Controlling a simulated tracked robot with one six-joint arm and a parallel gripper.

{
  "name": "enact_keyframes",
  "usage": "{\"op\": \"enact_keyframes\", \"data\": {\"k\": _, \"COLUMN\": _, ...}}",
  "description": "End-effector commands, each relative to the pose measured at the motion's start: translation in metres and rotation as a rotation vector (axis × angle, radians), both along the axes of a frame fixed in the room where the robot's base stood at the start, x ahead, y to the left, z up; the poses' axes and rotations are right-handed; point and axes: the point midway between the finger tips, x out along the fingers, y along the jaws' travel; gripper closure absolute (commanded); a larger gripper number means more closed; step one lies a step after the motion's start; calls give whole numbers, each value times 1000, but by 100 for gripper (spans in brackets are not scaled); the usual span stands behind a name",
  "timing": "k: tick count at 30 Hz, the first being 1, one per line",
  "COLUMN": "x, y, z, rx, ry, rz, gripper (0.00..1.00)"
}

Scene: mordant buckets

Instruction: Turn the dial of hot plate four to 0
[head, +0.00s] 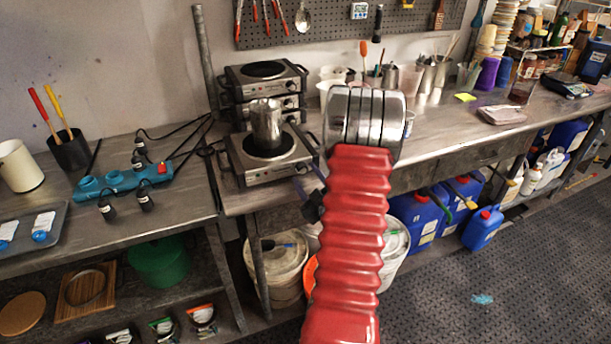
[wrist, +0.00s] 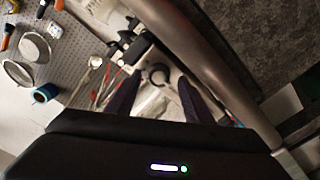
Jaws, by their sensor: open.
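Several hot plates stand on the metal bench in the head view. A stack (head: 265,72) is at the back, and a single hot plate (head: 252,172) is in front of it. A metal pot (head: 267,124) stands on the front plate. The dials are too small to read, and I cannot tell which plate is number four. My gripper (wrist: 159,79) shows two dark fingers spread apart in the wrist view, with no dial clearly visible between them.
A metal post (head: 205,60) stands left of the stack. A blue power strip (head: 125,180) with plugs and cables lies on the left bench. Cups and tools (head: 425,75) crowd the bench right of my arm. White buckets (head: 277,265) and blue canisters (head: 483,228) stand below.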

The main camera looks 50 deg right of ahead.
Motion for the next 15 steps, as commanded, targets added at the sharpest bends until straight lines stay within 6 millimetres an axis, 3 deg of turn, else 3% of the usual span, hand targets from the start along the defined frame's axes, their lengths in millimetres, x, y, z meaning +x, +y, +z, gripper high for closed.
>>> {"op": "enact_keyframes", "data": {"k": 15, "x": -77, "y": 44, "z": 0, "rx": 2, "ry": 1, "rz": -5, "gripper": 53}}
